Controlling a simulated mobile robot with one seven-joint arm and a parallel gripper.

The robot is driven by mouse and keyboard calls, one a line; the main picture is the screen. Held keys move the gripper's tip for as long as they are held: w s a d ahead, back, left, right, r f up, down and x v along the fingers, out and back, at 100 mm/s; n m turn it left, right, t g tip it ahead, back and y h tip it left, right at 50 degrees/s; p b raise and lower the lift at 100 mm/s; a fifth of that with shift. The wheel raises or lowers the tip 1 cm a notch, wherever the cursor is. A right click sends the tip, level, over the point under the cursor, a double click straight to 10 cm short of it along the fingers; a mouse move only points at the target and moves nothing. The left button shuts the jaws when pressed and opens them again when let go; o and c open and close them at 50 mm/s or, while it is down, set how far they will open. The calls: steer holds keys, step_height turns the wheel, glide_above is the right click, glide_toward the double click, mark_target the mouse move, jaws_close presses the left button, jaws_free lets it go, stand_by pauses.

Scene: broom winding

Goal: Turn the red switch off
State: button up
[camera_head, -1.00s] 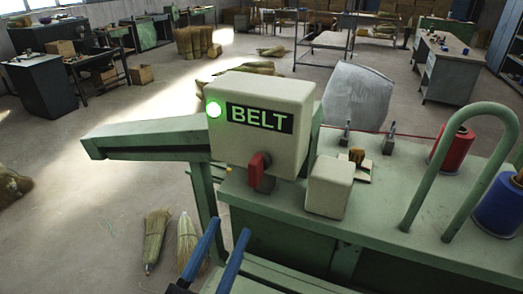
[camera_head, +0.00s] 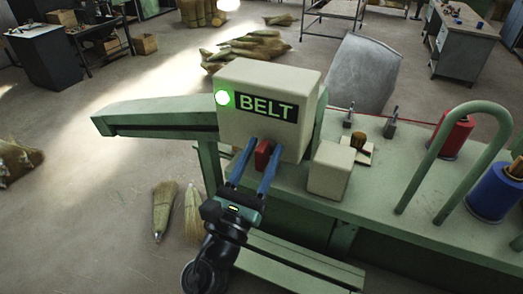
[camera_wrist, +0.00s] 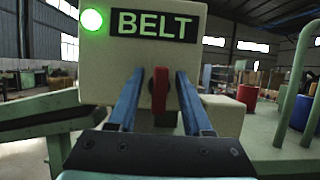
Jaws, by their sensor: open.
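The red switch (camera_head: 262,154) is on the front of the cream box (camera_head: 240,120) marked BELT. In the wrist view the red switch (camera_wrist: 160,90) stands upright, with its handle lengthwise up and down. The green lamp (camera_head: 222,98) at the box's upper left is lit. My gripper (camera_head: 257,160) has two blue fingers, one on each side of the switch. In the wrist view my gripper (camera_wrist: 157,95) is open, and gaps show between the switch and both fingers. Part of the switch is hidden by a finger in the head view.
A smaller cream box (camera_head: 330,172) stands right of the switch on the green bench (camera_head: 420,195). A green hoop (camera_head: 425,150), a red spool (camera_head: 455,135) and a blue spool (camera_head: 497,190) are further right. Brooms (camera_head: 164,208) lie on the floor at lower left.

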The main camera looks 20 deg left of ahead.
steer(key=shift+c, duration=0.2)
jaws_close()
steer(key=shift+m, duration=0.3)
steer(key=m+h+b, duration=0.1)
steer(key=m+b, duration=0.1)
steer(key=m, duration=0.1)
steer(key=m+h+b, duration=0.1)
steer(key=shift+f+m+h, duration=0.25)
steer(key=shift+m+h, duration=0.05)
steer(key=shift+m, duration=0.1)
steer(key=m+g+h+b, duration=0.1)
steer(key=m, duration=0.2)
steer(key=m+g+h+b, duration=0.1)
steer(key=m+h+b, duration=0.1)
steer(key=m, duration=0.2)
steer(key=shift+d, duration=0.15)
steer(key=m+g+h+b, duration=0.1)
steer(key=m+g+b, duration=0.1)
steer(key=m, duration=0.3)
steer(key=shift+f+m, duration=0.1)
steer(key=shift+m, duration=0.2)
steer(key=shift+m+g+b, duration=0.4)
steer(key=shift+m+g, duration=0.6)
steer(key=shift+m, duration=1.2)
